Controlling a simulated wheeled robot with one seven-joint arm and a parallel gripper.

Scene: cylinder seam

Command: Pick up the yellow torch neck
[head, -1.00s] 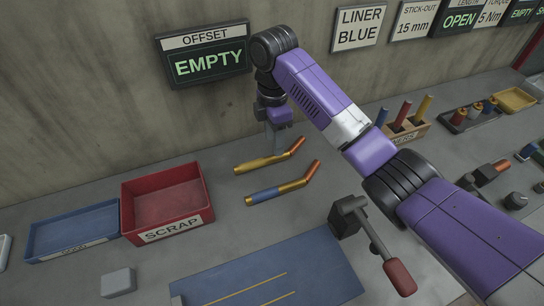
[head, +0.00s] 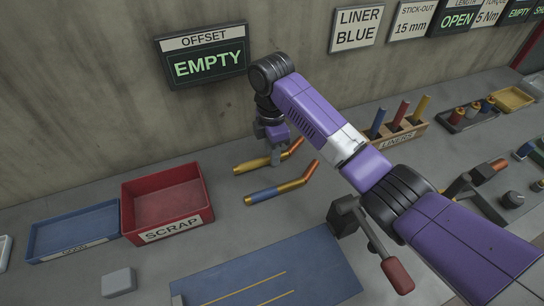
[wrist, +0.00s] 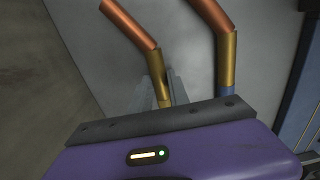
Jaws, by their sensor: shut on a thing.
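The yellow torch neck (head: 252,164), a brass-yellow tube with a bent copper end, lies on the bench near the back wall. My gripper (head: 276,158) reaches down over it from above and is shut on its yellow tube near the bend. In the wrist view the grey fingers (wrist: 162,95) stand on either side of the yellow torch neck (wrist: 157,68), whose copper end points up and left. The part behind the gripper body is hidden there. I see no clear gap between neck and bench.
A blue-banded torch neck (head: 264,194) lies close in front; it also shows in the wrist view (wrist: 228,55). A red scrap bin (head: 128,209) and a blue tray (head: 32,244) stand left. A lever with a red handle (head: 398,277) stands right, before the liner rack (head: 418,130).

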